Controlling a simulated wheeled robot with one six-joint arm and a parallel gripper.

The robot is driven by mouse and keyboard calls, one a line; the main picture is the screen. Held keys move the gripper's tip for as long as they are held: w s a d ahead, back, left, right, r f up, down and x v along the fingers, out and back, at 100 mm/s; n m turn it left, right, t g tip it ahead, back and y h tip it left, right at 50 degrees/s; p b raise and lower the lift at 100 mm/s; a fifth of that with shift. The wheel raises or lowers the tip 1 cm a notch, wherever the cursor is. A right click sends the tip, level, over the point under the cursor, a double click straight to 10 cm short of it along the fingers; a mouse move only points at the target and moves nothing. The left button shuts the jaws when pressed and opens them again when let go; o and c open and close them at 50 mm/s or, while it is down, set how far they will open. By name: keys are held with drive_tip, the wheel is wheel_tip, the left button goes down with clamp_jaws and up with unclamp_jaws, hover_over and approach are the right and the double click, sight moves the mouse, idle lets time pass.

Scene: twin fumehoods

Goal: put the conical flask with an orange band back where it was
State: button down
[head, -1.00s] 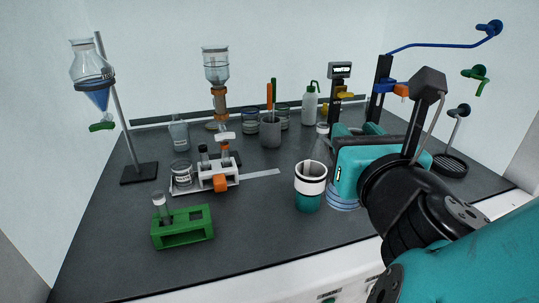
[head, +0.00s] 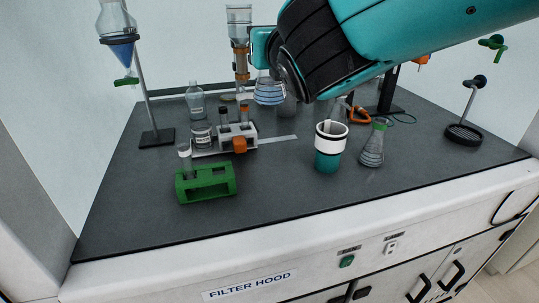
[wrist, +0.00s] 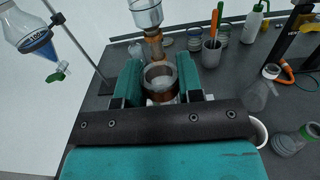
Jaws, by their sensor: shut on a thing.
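The conical flask with the orange band (wrist: 161,97) is between the two teal fingers of my gripper (wrist: 160,80) in the wrist view; I look down on its open mouth and brownish-orange band. In the head view the lower body of the held flask (head: 269,91), with pale blue lines, hangs clear of the worktop under my gripper (head: 264,52). My arm hides part of the gripper there, and the band cannot be seen.
A conical flask with a green band (head: 373,148) stands right of a white-and-teal cup (head: 328,158). A green rack (head: 207,187), a white rack (head: 226,147) and a clear bottle (head: 195,103) stand left. A filter column (head: 239,55) rises behind. The front worktop is clear.

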wheel_tip(320, 180, down, 19)
drive_tip(key=b, duration=0.5)
drive_tip(key=shift+r, duration=0.15)
drive_tip(key=shift+b, duration=0.3)
drive_tip(key=shift+f, duration=0.2)
drive_tip(key=c, duration=0.8)
unclamp_jaws()
drive_tip(key=shift+o, duration=0.2)
drive_tip(key=shift+r, duration=0.2)
drive_tip(key=b+v, duration=0.3)
drive_tip(key=v, duration=0.9)
